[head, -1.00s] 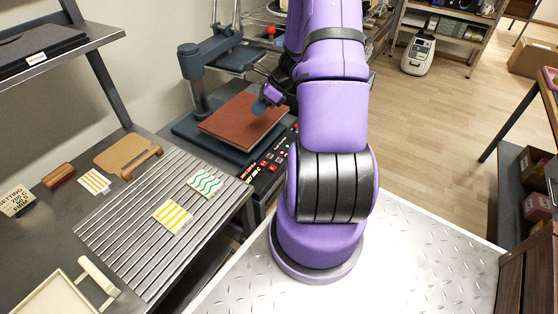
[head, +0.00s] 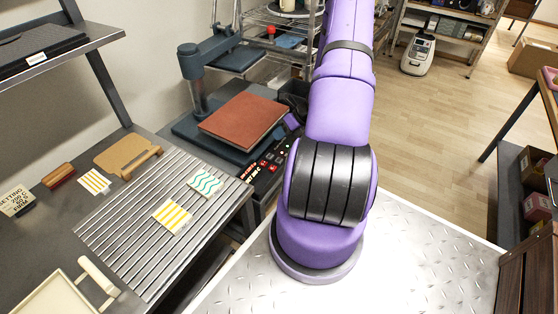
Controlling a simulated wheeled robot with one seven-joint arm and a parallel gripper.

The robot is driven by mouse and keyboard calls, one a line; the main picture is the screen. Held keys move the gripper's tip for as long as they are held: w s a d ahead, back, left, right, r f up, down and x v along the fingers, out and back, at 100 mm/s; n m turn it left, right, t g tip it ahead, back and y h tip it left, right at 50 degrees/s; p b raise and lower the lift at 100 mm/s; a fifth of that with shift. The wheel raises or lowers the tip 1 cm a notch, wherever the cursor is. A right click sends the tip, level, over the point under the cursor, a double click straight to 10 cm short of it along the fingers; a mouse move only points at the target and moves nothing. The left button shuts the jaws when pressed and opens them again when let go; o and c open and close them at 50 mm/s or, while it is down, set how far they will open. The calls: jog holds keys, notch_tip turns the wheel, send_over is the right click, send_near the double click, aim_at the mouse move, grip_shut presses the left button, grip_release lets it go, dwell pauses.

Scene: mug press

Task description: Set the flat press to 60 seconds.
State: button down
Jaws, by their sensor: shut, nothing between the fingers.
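The flat press (head: 190,62) is blue-grey and stands at the back of the bench. Its upper plate (head: 237,59) is swung up and away from the red-brown pad (head: 243,121) on its base. The black control panel (head: 262,172), with red displays and buttons, is at its front right; the digits are too small to read surely. My gripper (head: 289,124) is shut and shows only in part beside my purple arm, above the panel's far end at the pad's right edge. Its fingertips are hard to make out, and I cannot tell whether they touch the panel.
A setting card (head: 17,202) stands at the far left. Patterned transfers (head: 205,183) lie on the ribbed mat (head: 120,228), with a brown board (head: 127,156) behind. A wire rack (head: 268,30) stands behind the press. My arm covers the panel's right side.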

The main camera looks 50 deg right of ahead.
aim_at(279, 159)
jog(key=shift+f, duration=0.1)
jog(key=shift+f, duration=4.3)
jog(key=shift+f, duration=0.15)
jog(key=shift+f, duration=0.25)
jog(key=shift+f, duration=0.45)
jog(key=shift+r, duration=0.9)
jog(key=shift+r, duration=2.5)
